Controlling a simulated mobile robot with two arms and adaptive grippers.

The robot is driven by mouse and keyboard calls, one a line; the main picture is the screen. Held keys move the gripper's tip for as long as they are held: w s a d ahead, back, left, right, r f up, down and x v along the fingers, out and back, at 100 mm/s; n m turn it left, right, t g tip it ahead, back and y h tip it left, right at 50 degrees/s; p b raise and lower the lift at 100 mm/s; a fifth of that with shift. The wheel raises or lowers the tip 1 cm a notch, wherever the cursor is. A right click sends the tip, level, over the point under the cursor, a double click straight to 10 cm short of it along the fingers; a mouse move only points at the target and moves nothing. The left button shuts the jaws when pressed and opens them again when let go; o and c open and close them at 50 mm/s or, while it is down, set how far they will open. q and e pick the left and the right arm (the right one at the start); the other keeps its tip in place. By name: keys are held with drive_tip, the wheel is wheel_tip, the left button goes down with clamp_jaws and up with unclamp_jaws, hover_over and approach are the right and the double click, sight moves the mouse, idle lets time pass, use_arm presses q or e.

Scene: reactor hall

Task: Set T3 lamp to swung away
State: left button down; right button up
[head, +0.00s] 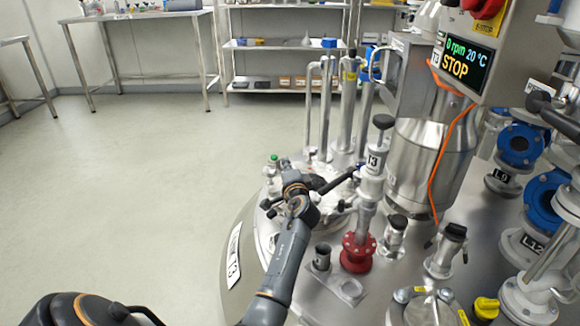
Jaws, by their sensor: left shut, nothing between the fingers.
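My left gripper (350,176) is shut and empty. Its dark fingers point right, close to the tagged fitting's left side; I cannot tell whether they touch it. My left arm covers part of the lid's left side. My right gripper is not in view.
A steel drum-like vessel (422,165) and a control box with a STOP display (466,65) stand to the right, with an orange cable (440,165) hanging down. Steel pipes (325,110) rise behind the gripper. Blue-flanged valves (520,145) crowd the right. The floor (130,190) at left is clear.

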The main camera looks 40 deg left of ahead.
use_arm(q)
drive_tip(key=v, duration=0.7)
drive_tip(key=shift+d, duration=0.2)
drive_tip(key=shift+s, duration=0.15)
